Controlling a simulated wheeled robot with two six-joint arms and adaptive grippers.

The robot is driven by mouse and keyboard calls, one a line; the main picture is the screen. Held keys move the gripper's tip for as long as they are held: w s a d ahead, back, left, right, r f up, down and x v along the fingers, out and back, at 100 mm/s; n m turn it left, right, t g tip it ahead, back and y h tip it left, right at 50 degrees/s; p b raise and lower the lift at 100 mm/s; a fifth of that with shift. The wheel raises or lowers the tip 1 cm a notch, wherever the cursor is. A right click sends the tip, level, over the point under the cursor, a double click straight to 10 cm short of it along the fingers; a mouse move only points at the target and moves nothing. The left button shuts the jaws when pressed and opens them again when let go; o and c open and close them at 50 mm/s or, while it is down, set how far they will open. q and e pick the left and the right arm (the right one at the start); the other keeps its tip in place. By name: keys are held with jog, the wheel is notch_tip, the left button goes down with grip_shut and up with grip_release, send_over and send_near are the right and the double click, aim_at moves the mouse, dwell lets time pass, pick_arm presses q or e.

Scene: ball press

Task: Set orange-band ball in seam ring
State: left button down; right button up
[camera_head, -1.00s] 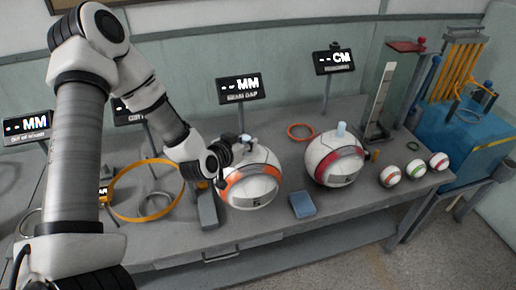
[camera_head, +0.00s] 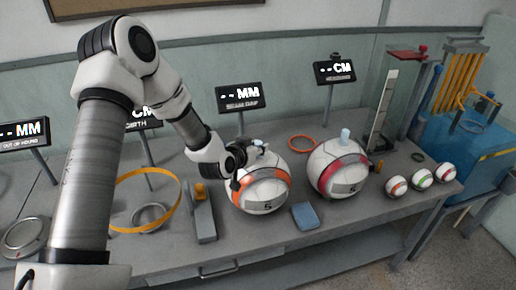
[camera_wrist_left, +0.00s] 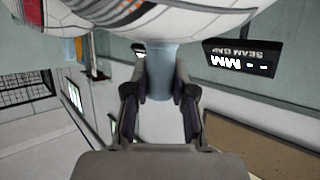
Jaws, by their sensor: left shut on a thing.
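The orange-band ball (camera_head: 259,187) is large and white, with dark seams, an orange band and a dark marking on its front. My left gripper (camera_head: 250,152) is over its top, shut on the ball's blue-grey peg. In the left wrist view the peg (camera_wrist_left: 160,72) is between the fingers, with the ball's white underside-up surface (camera_wrist_left: 170,12) along the upper edge. The ball is at the table's middle, in front of the seam gap sign (camera_head: 239,96). I cannot tell which ring is the seam ring; one may be hidden behind the ball. My right gripper is not in view.
A red-band ball (camera_head: 338,177) with a light blue peg stands close on the right. A blue block (camera_head: 308,216) lies in front. A grey stand (camera_head: 204,216) and a yellow hoop (camera_head: 119,199) are at left. An orange ring (camera_head: 302,142) lies behind. Several small balls are at right.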

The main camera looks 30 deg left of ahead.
pick_arm(q)
jog(key=shift+f, duration=0.15)
jog(key=c, duration=1)
grip_release()
jog(key=shift+o, duration=0.2)
jog(key=a+r+p+v, duration=0.1)
jog(key=v, duration=1)
jog(key=s+d+f+g+h, duration=0.1)
jog(key=s+d+f+g, duration=0.4)
jog(key=f, duration=0.6)
jog(key=s+d+f+g+h, duration=0.1)
jog(key=s+d+f+g, duration=0.3)
jog(key=s+f, duration=0.5)
jog(key=s+d+f+g+y, duration=0.1)
jog(key=s+d+f+g, duration=0.3)
jog(key=s+f, duration=0.6)
jog(key=s+d, duration=0.1)
jog(key=s, duration=0.2)
jog(key=shift+s+g, duration=0.15)
jog(key=shift+g, duration=0.15)
